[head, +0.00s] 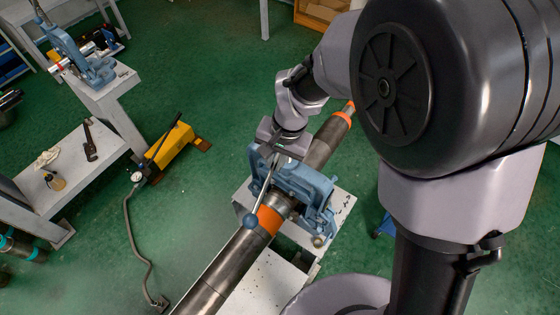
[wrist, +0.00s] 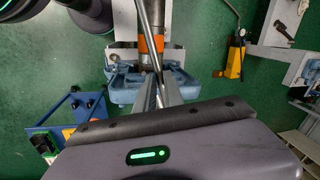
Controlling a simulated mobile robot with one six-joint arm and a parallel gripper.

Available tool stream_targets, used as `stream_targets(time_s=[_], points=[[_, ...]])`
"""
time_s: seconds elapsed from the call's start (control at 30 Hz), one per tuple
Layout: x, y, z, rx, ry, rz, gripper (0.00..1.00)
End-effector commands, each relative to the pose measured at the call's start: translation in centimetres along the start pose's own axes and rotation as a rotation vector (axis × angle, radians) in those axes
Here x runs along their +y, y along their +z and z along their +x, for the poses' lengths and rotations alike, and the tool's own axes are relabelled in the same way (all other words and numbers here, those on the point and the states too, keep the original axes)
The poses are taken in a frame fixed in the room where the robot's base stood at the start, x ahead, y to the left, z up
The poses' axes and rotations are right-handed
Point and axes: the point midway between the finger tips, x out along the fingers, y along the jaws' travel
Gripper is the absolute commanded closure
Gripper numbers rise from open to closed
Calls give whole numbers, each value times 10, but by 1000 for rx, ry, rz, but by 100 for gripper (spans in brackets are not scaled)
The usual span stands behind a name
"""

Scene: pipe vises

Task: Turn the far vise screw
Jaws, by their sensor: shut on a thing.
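A blue pipe vise (head: 308,184) stands on a pale stand in the middle of the head view, across a long dark pipe (head: 228,270) with orange bands. Its thin metal screw bar (head: 264,190) slants down to a ball end. My gripper (head: 272,152) is above the vise, shut on the bar. In the wrist view, the bar (wrist: 149,35) runs down between my gripper's fingers (wrist: 158,92), with the blue vise (wrist: 121,83) around and behind them. The screw itself is largely hidden by my gripper. Another blue vise (head: 92,66) stands at the upper left.
A yellow pump (head: 172,147) with a hose stands on the green floor left of the pipe. A grey bench (head: 75,170) holds small tools farther left. A blue stand (wrist: 75,118) is at the left in the wrist view. Floor between pump and pipe is mostly clear.

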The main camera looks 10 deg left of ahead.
Motion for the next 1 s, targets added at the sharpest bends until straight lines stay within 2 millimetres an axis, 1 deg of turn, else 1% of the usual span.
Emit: stream_targets(time_s=[0.03,0.1,0.2,0.5,0.53,0.6,0.63,0.9,1.0], points=[[-8,-1,4,14,-4,43,100],[-17,-1,6,27,-4,111,100],[-24,-2,6,39,-4,176,100],[-26,-2,4,43,-4,198,100],[-26,-2,4,43,-4,198,84],[-26,-2,4,43,-4,197,70],[-26,-2,4,43,-3,197,66],[-26,-2,4,42,-3,196,66],[-26,-2,-2,43,-4,196,66]])
